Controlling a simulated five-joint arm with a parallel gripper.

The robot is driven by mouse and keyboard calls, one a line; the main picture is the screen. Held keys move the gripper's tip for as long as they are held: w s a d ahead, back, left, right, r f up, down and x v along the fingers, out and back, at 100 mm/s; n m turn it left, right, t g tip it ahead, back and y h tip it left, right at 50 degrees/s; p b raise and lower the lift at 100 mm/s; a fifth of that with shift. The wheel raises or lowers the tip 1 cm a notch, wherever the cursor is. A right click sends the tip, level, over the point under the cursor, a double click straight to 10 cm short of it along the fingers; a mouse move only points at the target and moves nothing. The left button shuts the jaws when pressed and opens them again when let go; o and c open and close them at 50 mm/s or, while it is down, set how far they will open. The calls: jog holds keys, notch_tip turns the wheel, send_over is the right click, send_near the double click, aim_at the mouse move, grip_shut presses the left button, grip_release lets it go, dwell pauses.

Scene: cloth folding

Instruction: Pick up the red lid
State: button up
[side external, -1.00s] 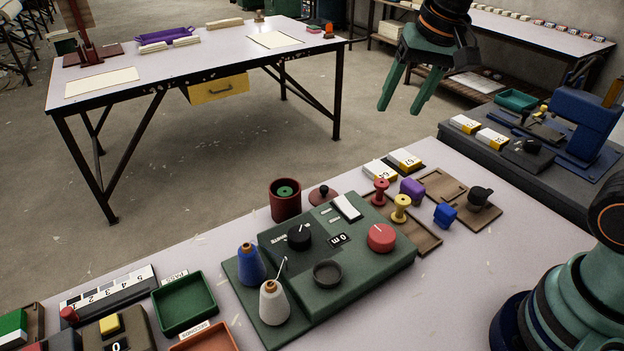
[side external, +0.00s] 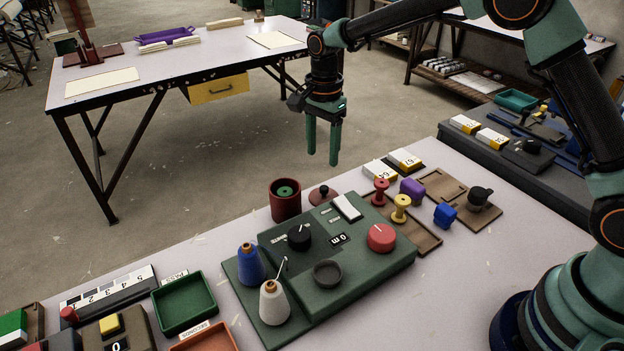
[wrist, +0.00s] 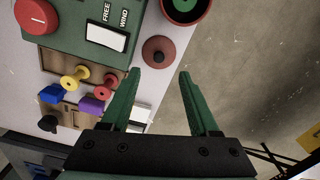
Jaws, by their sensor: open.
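The red lid (side external: 323,195) is a flat dull-red disc with a small dark knob. In the wrist view the lid (wrist: 158,52) is ahead of the fingertips, nearer the left one. My gripper (side external: 322,163) is open and empty, pointing down above the lid's area and apart from it. Its two green fingers also show in the wrist view (wrist: 158,75). The red pot (side external: 285,202) stands left of the lid with a green round thing inside.
The green machine (side external: 372,271) with knobs and a white switch (side external: 347,207) is close beside the lid. Red (side external: 381,191) and yellow (side external: 400,208) spools, a purple block (side external: 412,191) and a blue block (side external: 445,215) are to the right. The far table edge is behind the lid.

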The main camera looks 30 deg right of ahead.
send_over(324, 187)
jog(key=f, duration=0.5)
jog(key=shift+s+a+f, duration=0.1)
jog(key=shift+a+f, duration=0.1)
jog(key=shift+a, duration=0.1)
jog(key=shift+d+f, duration=0.15)
jog(key=shift+f, duration=1.15)
jog(key=shift+d+f, duration=0.15)
jog(key=shift+f, duration=1.1)
grip_shut()
